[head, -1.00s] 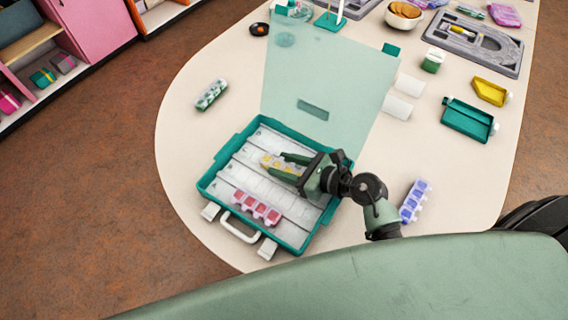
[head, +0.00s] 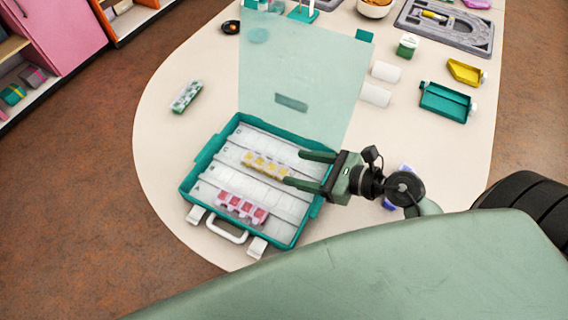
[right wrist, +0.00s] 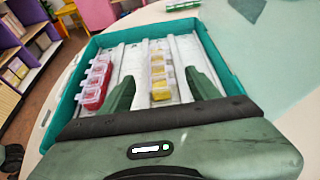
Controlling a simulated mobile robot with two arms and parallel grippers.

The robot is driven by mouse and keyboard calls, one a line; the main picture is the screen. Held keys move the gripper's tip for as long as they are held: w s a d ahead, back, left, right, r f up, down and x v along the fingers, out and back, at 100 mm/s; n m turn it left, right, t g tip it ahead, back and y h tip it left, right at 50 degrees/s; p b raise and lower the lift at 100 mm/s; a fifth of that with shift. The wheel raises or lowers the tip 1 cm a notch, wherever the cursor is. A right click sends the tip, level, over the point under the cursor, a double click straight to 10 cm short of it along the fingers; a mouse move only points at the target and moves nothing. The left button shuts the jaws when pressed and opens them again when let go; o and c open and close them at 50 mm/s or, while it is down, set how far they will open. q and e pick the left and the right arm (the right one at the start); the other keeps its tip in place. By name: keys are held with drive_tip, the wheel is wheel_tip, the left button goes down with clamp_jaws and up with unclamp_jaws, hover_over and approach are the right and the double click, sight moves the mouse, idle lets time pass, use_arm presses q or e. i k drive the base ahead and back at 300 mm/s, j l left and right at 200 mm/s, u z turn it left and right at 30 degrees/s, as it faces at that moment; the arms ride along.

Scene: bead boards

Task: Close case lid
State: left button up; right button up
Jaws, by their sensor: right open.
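The teal case (head: 188,180) lies open on the table, its handle and latches toward the front. Its translucent lid (head: 300,70) is swung open, extending away behind the tray. A yellow bead box (head: 265,164) and a red bead box (head: 242,207) lie in the tray. Both also show in the right wrist view, the yellow one (right wrist: 158,72) beyond and between the fingers and the red one (right wrist: 96,82) to the left. My right gripper (head: 294,168) is open and empty over the right side of the tray, to the right of the yellow box. My left gripper is not in view.
A green bead box (head: 186,96) lies left of the lid. White cylinders (head: 376,94), a teal tray (head: 446,102) and a yellow tray (head: 466,71) are to the right. A purple bead box (head: 392,202) is partly hidden behind my right arm.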

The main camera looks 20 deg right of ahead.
sight(219, 164)
drive_tip(key=k+l, duration=1.15)
drive_tip(key=l, duration=0.3)
